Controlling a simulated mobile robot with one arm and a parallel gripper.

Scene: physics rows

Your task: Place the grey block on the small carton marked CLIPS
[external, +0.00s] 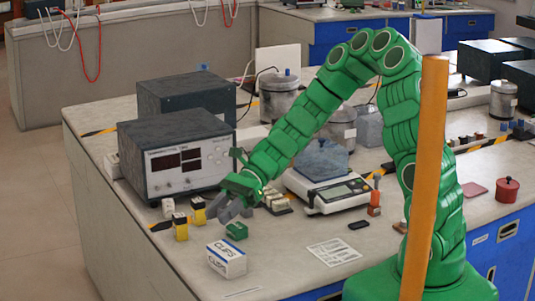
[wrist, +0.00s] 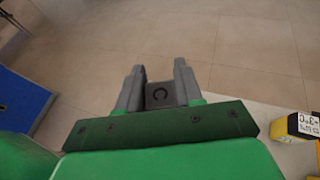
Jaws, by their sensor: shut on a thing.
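The small white carton marked CLIPS (external: 226,260) stands near the front left edge of the bench in the external view. My gripper (external: 226,209) is above the bench, behind the carton in the picture, and apart from it. In the wrist view my gripper (wrist: 160,85) is shut on the grey block (wrist: 160,95), which has a dark C-shaped mark on its face. The block sits between the two grey fingers. In the external view I cannot clearly tell the block from the grey fingers. The carton does not show in the wrist view.
A green block (external: 237,231) is just behind the carton. Yellow and black blocks (external: 180,226) stand to the left; one (wrist: 297,127) shows at right in the wrist view. A meter box (external: 178,152) and a scale (external: 328,189) stand behind. A paper sheet (external: 334,252) lies right.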

